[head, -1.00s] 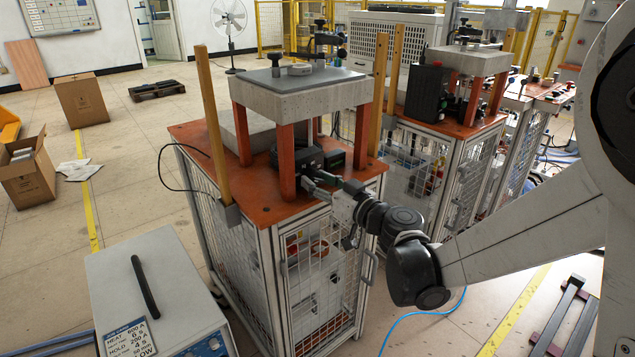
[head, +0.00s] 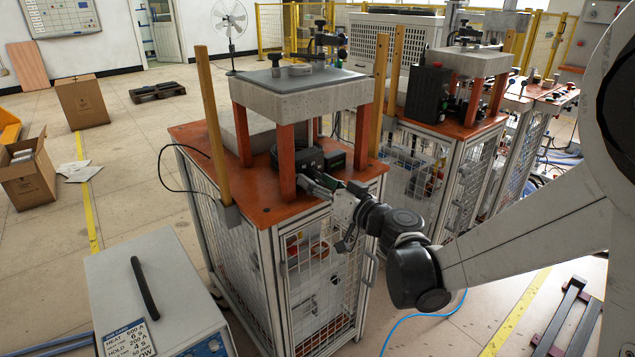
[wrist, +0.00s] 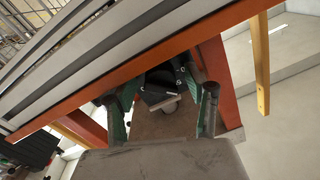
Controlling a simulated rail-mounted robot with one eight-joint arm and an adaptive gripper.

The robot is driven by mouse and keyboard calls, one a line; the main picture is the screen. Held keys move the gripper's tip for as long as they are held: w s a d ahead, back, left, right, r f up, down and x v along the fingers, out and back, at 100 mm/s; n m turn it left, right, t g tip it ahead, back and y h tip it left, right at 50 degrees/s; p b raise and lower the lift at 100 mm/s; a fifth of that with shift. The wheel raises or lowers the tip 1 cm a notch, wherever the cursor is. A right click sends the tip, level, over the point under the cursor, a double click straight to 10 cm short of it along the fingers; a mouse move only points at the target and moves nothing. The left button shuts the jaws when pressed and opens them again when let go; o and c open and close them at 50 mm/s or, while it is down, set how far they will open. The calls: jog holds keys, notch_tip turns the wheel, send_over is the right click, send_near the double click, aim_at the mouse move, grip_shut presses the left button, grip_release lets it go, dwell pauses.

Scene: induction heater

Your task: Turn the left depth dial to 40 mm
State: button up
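My gripper (head: 322,185) is at the front edge of the nearer orange-topped station, low between the press legs. In the wrist view my gripper (wrist: 162,100) has its two green-and-dark fingers wide apart. A black device (head: 310,158) sits under the press plate just beyond the fingertips. In the wrist view a black part (wrist: 157,88) with a pale bar shows between and beyond the fingers, with visible space on both sides. I cannot tell whether it is the left depth dial, and no dial scale or 40 mm mark is readable.
The grey press plate (head: 300,98) lies above my gripper on orange legs (head: 287,160). Wooden posts (head: 213,125) flank it. A small dark box (head: 335,160) stands right of the black device. A grey heater unit (head: 165,285) stands at front left.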

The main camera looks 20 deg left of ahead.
jog(key=v, duration=1.2)
jog(key=shift+r, duration=0.1)
notch_tip(320, 180, up, 6)
jog(key=s+n+g+h+p, duration=0.1)
jog(key=s+n+h+p, duration=0.1)
jog(key=n+h+p, duration=0.45)
jog(key=w+a+f+m, duration=0.1)
jog(key=w+a+f, duration=0.1)
jog(key=w+a, duration=0.1)
jog(key=w+a+f+y+b, duration=0.1)
jog(key=w+a, duration=0.1)
jog(key=a, duration=0.1)
jog(key=w+a+f+m, duration=0.1)
jog(key=w+a+f, duration=0.1)
jog(key=w+a, duration=0.1)
jog(key=shift+w+a+f+m+y, duration=0.3)
jog(key=shift+a+f+m+y, duration=0.05)
jog(key=shift+a, duration=0.2)
